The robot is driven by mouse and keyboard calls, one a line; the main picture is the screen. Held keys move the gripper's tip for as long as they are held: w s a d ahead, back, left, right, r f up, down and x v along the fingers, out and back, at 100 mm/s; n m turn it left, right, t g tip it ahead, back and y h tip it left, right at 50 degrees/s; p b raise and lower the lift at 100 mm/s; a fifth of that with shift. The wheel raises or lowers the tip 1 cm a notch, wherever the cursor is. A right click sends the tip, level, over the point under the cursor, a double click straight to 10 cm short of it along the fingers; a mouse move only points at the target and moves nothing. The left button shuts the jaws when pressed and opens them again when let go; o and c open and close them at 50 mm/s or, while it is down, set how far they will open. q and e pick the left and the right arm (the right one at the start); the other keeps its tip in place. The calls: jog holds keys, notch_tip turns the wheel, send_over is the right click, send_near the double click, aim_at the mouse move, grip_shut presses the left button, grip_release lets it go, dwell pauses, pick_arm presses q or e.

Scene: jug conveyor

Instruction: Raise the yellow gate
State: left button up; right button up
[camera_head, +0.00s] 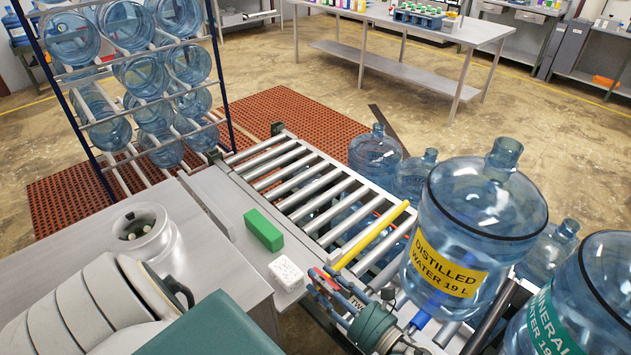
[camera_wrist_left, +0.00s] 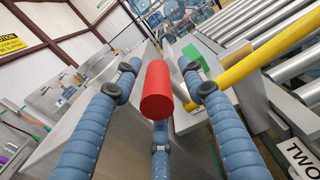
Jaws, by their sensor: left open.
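The yellow gate (camera_head: 375,236) is a bar lying low across the rollers, close above them. It also shows at the right of the left wrist view (camera_wrist_left: 265,55). A red cylindrical handle (camera_wrist_left: 156,92) is at its near end, small and partly covered in the head view (camera_head: 318,279). My left gripper (camera_head: 333,288) is open at this end of the gate. In the wrist view its blue-grey fingers (camera_wrist_left: 160,68) stand apart on both sides of the red handle, with a third finger below. Contact with the handle cannot be told. My right gripper is not in view.
A "distilled water" jug (camera_head: 470,235) stands on the conveyor (camera_head: 290,172) right of the gate, with a "mineral" jug (camera_head: 585,300) beyond. A green block (camera_head: 264,230) and a white block (camera_head: 286,273) sit beside the rollers. The rollers left of the gate are clear.

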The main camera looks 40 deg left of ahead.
pick_arm(q)
jog(key=shift+d+r, duration=0.1)
jog(key=shift+d, duration=0.15)
grip_shut()
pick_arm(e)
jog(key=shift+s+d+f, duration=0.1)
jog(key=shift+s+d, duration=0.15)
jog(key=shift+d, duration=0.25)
pick_arm(q)
jog(key=shift+s, duration=0.1)
notch_tip(320, 180, down, 7)
jog(key=s+n+b, duration=0.1)
jog(key=n+b, duration=0.4)
jog(key=n, duration=0.2)
jog(key=shift+s+b, duration=0.35)
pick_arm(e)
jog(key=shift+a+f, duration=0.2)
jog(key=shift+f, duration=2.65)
pick_arm(q)
jog(key=shift+a, duration=0.1)
jog(key=shift+r, duration=0.1)
